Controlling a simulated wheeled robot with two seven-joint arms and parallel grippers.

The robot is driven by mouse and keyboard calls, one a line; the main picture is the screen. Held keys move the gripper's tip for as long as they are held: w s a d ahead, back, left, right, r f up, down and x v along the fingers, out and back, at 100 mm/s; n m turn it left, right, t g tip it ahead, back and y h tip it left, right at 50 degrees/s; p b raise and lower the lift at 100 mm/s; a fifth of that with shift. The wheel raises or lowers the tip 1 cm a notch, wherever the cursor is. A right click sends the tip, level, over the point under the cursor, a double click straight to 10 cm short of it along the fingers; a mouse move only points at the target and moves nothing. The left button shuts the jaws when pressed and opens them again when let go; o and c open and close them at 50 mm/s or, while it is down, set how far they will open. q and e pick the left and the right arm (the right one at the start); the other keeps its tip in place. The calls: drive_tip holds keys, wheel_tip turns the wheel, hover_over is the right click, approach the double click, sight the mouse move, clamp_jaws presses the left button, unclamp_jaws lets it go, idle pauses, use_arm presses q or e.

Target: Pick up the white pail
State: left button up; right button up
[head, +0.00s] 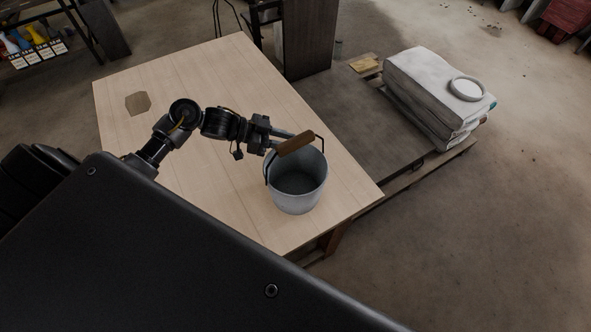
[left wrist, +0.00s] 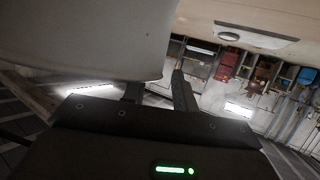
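The white pail (head: 297,195) stands upright near the table's right corner in the head view. Its bail is raised, with a brown wooden grip (head: 295,143) above the rim. My left gripper (head: 283,138) is at the wooden grip, which partly hides the fingertips. In the left wrist view the two fingers (left wrist: 158,88) are apart, and the pail's pale wall (left wrist: 85,35) fills the upper left. The wooden grip cannot be made out between the fingers there. My right gripper is not in view.
The wooden table (head: 215,75) is mostly clear, with a flat brown patch (head: 138,104) at its far left. White sacks (head: 425,85) lie on a pallet to the right, with a round white dish (head: 466,89) on top. A dark cabinet (head: 306,38) stands behind the table.

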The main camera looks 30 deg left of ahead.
use_arm(q)
clamp_jaws()
drive_tip(key=shift+w, duration=0.1)
idle(1.1)
